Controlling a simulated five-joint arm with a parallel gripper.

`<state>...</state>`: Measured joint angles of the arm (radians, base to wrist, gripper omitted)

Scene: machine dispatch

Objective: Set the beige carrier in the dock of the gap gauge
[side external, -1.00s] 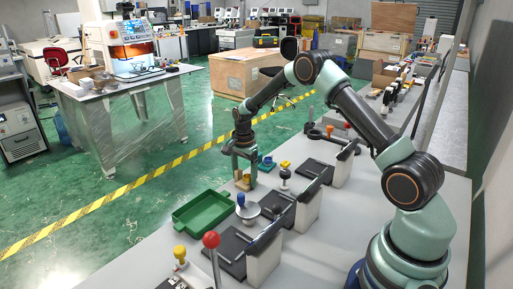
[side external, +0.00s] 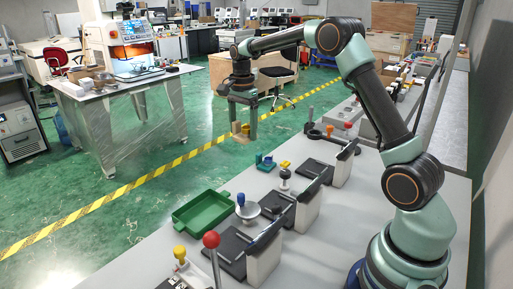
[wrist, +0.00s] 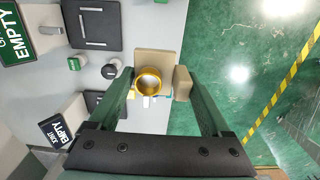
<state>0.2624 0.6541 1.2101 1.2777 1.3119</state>
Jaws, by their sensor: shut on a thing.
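My gripper (side external: 242,128) is raised beyond the far left edge of the table in the side view, pointing down. It is shut on the beige carrier (side external: 236,127). In the wrist view the beige carrier (wrist: 160,60) sits between my two fingers, with a gold ring (wrist: 149,82) on or in front of it. A smaller beige block (wrist: 183,84) shows beside it, by the right finger. Several stations with dark plates (side external: 314,172) stand along the table. I cannot tell which is the gap gauge or see its dock clearly.
A green tray (side external: 202,212) and a red-balled lever (side external: 211,240) stand nearer the camera. Small blue-green (side external: 265,162) and yellow (side external: 285,163) items sit near the table's edge. Two signs reading EMPTY (wrist: 22,28) show in the wrist view. Green floor lies beyond the edge.

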